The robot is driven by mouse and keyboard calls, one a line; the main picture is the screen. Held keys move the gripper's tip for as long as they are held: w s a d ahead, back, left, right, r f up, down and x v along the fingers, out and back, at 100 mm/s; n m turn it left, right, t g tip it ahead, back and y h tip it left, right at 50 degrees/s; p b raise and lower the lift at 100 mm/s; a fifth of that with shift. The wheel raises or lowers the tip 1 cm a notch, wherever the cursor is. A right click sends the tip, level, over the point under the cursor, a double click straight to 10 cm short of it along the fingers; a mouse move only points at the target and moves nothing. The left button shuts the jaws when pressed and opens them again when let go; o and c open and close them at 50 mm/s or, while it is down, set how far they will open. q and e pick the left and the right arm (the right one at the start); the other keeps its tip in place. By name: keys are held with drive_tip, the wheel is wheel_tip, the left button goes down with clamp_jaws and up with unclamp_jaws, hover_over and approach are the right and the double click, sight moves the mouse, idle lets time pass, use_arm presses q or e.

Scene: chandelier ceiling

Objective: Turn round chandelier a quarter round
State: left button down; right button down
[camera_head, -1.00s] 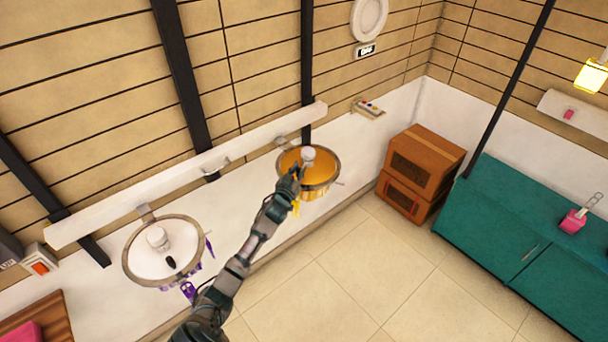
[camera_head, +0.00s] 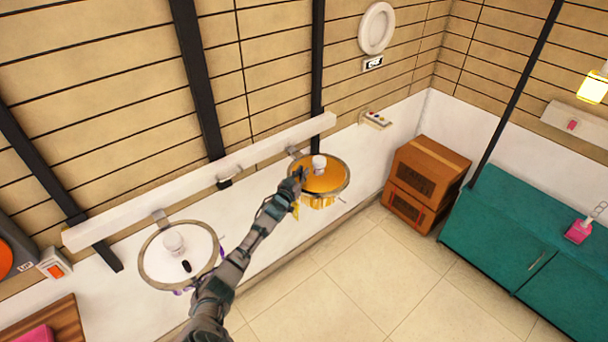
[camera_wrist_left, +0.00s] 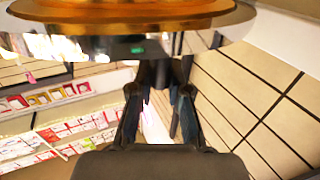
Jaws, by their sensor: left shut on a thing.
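The round gold chandelier (camera_head: 325,180) hangs by the white rail. It has an orange inside, a metal ring rim and a white knob in its middle. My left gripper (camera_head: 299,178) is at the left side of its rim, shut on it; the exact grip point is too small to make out. In the left wrist view the gold underside (camera_wrist_left: 130,12) fills the top, above my fingers (camera_wrist_left: 160,85). A second round chandelier (camera_head: 200,243), white with purple ornaments, hangs at the left, partly behind my left arm. My right gripper is not in view.
A long white rail (camera_head: 270,148) runs along the wooden wall above the white ledge. Brown boxes (camera_head: 428,172) stand right of the gold chandelier, then a teal cabinet (camera_head: 520,225). A wooden board (camera_head: 45,325) lies at lower left. The tiled floor (camera_head: 370,290) is clear.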

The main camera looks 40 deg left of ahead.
use_arm(q)
drive_tip(key=shift+a+f+m+h, duration=0.2)
drive_tip(key=shift+f+m+h, duration=0.15)
drive_tip(key=shift+h, duration=0.15)
drive_tip(key=c, duration=1.2)
unclamp_jaws()
drive_tip(key=shift+o, duration=0.5)
drive_tip(key=shift+a+r, duration=0.1)
drive_tip(key=s+d, duration=0.2)
drive_tip(key=s, duration=0.9)
drive_tip(key=shift+s, duration=0.3)
drive_tip(key=shift+d, duration=0.1)
